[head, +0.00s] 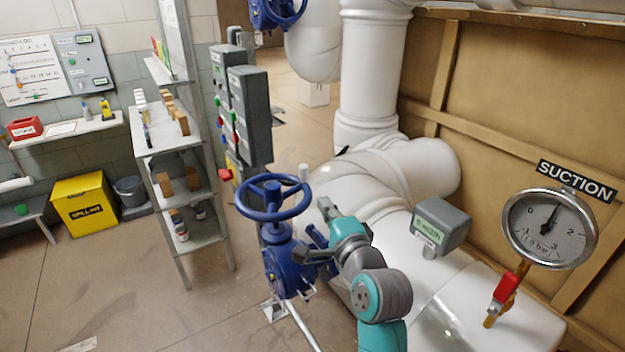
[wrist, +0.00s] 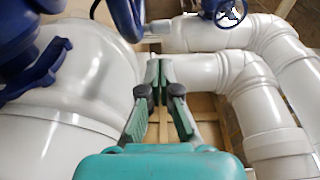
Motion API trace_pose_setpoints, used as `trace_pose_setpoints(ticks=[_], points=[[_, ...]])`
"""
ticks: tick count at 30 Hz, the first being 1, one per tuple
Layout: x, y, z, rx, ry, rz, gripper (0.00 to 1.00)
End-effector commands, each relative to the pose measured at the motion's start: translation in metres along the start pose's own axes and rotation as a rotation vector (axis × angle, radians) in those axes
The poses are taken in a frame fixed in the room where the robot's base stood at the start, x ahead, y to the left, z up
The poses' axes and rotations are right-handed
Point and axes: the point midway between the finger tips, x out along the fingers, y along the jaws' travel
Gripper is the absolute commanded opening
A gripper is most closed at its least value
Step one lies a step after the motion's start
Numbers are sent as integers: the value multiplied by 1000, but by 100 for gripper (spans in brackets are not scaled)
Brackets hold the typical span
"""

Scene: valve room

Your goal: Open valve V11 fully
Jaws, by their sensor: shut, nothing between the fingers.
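A blue valve with a round, spoked handwheel (head: 273,198) stands in the middle of the head view, its blue body (head: 284,262) below the wheel. I can read no V11 tag on it. My teal and grey arm reaches up just right of this valve. In the wrist view my gripper (wrist: 158,68) is shut, its fingertips close together with nothing between them. Part of a blue wheel rim (wrist: 126,20) shows up and left of the fingertips, apart from them. A blue flanged part (wrist: 30,75) fills the left edge. The exact fingertip position is hard to tell in the head view.
Another blue valve (head: 277,12) is at the top. White pipes (head: 375,75) run behind and right of my arm. A suction gauge (head: 550,228) and a grey readout box (head: 440,222) stand right. Grey control boxes (head: 249,115) and a shelf rack (head: 158,140) stand left; floor there is open.

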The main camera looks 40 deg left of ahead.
Motion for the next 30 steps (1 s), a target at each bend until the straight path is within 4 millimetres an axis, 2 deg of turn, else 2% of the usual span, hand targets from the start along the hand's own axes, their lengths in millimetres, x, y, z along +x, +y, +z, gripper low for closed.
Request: trace_pose_setpoints(ticks=[9,15,21,30], points=[[61,-1,0,-2,0,0,0],[91,0,0,-2,1,1,0],[106,0,0,-3,1,1,0],[109,0,-1,-3,1,1,0]])
